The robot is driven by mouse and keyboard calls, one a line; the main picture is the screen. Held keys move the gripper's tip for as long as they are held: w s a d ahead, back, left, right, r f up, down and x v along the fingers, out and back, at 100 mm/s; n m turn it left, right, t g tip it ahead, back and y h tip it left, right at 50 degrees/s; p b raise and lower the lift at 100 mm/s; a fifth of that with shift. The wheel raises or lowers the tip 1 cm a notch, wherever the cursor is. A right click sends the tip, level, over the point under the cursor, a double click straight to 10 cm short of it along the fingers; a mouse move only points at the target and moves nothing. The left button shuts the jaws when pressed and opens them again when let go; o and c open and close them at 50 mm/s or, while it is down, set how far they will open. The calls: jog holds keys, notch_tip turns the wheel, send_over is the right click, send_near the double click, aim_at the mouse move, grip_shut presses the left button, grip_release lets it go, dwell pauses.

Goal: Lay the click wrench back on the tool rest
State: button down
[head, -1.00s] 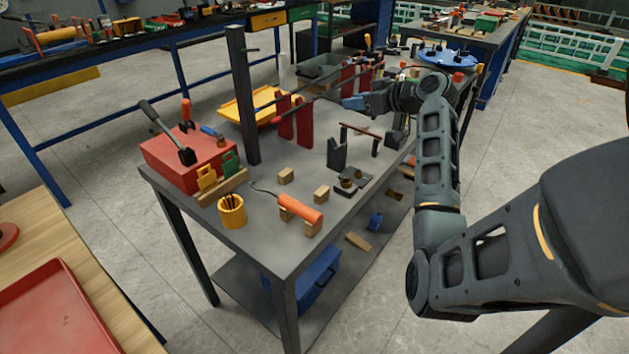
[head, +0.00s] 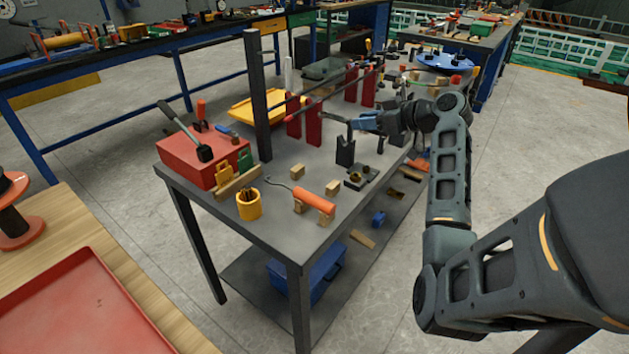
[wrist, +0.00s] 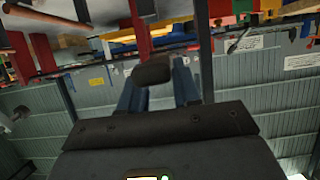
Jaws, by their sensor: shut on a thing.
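My gripper (head: 362,122) is over the far right part of the grey bench, its blue fingers shut on the click wrench. A thin dark length of the wrench (head: 334,117) sticks out to the left of the fingers. In the wrist view, a dark rounded end of the wrench (wrist: 152,70) shows between the two blue fingers (wrist: 158,88). The tool rest (head: 345,152) is a dark notched post with a second post to its right. The gripper is just above it. I cannot tell whether the wrench touches the rest; my gripper partly covers that place.
Red posts (head: 313,128) carrying long rods stand close behind-left of the gripper. A tall dark column (head: 258,95) rises further left. An orange-handled tool (head: 314,199) on wooden blocks, a yellow cup (head: 248,204) and a red box (head: 203,160) occupy the near bench.

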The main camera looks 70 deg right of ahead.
jog(key=shift+r, duration=0.1)
jog(key=p, duration=0.2)
send_over(333, 184)
notch_tip(333, 184, down, 7)
jog(key=shift+d, duration=0.15)
jog(key=shift+w+f+p, duration=0.1)
jog(key=shift+f+p, duration=0.25)
jog(key=shift+f, duration=1.5)
jog(key=c, duration=0.8)
grip_release()
jog(key=shift+f, duration=0.1)
jog(key=shift+f, duration=0.1)
jog(key=v, duration=0.2)
jog(key=b+v, duration=0.1)
jog(key=v, duration=0.2)
jog(key=f+v, duration=0.1)
jog(key=v, duration=0.1)
jog(key=shift+s+a+r+b, duration=0.2)
jog(key=shift+s+a+b, duration=0.15)
jog(key=shift+s, duration=0.15)
